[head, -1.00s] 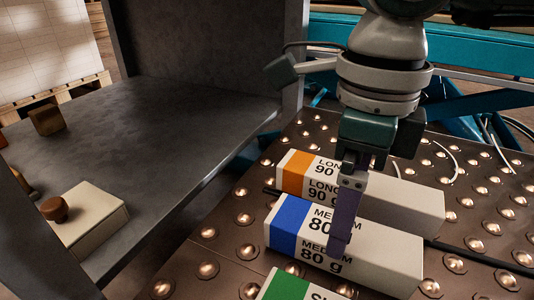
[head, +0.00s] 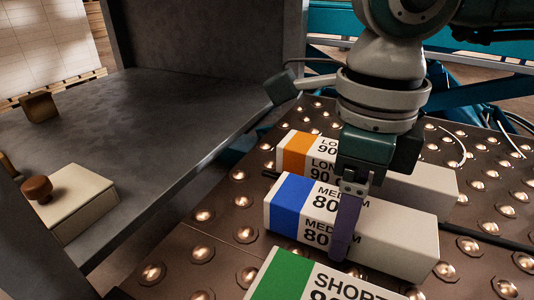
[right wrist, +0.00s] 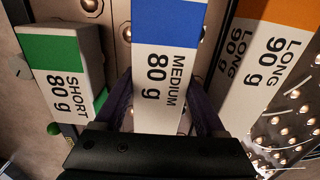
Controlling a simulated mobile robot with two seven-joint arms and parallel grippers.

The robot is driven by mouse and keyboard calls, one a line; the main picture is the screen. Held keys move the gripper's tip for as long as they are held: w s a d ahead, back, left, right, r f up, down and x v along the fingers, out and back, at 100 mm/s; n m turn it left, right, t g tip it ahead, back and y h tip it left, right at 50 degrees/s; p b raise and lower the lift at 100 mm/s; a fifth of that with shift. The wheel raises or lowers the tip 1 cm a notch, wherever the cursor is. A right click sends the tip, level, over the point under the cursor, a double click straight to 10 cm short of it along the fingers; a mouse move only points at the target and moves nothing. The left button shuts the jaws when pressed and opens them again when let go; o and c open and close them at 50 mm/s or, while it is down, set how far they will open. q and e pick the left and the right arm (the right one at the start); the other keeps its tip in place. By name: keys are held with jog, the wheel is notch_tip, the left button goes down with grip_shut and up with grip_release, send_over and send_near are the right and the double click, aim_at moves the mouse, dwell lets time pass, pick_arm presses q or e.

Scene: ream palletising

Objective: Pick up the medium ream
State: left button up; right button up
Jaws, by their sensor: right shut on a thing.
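The medium ream (head: 395,232) is a white block with a blue end band and "MEDIUM 80 g" print. It lies between the long and short reams on the studded table. My right gripper (head: 347,218) reaches down over it and is shut on it across its width. One purple finger shows on the near side; the far finger is mostly hidden in the head view. In the right wrist view the medium ream (right wrist: 162,68) sits between both fingers. I cannot make out a clear gap under the ream. My left gripper is not in view.
The orange-banded long ream (head: 425,186) lies close behind, and the green-banded short ream (head: 285,275) close in front. The studded table (head: 215,235) has bare room at left. A grey shelf (head: 150,125) stands left, holding a pale box (head: 80,210) with a brown knob.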

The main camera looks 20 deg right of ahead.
grip_shut()
dwell(0.4)
